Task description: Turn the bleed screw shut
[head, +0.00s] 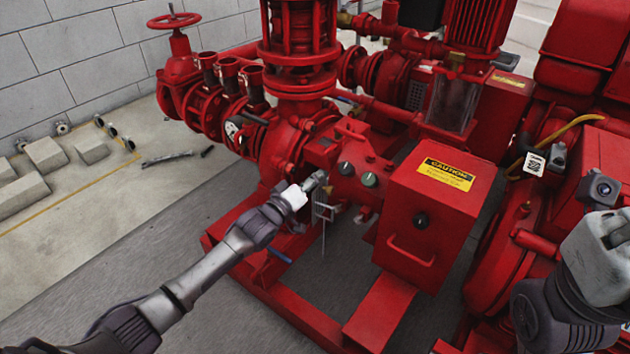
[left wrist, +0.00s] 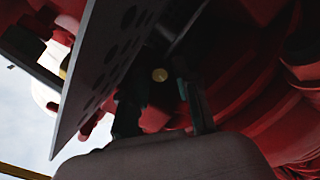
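In the left wrist view, a small round brass-coloured head (left wrist: 159,74), which looks like the bleed screw, shows in the shade beyond my left gripper (left wrist: 162,105). The two dark fingers stand apart, one on each side of the head in the picture. I cannot tell whether they touch it. In the head view my left gripper (head: 318,181) reaches in beside the red pump casing (head: 287,142), and the screw cannot be made out there. My right arm is at the right edge, and the state of its gripper (head: 560,158) is unclear.
A perforated plate (left wrist: 112,62) stands close on the left of the fingers in the left wrist view. A red control box (head: 437,215) with a caution label is right of my left gripper. Concrete blocks (head: 45,154) and a wrench (head: 167,158) lie on the floor at left.

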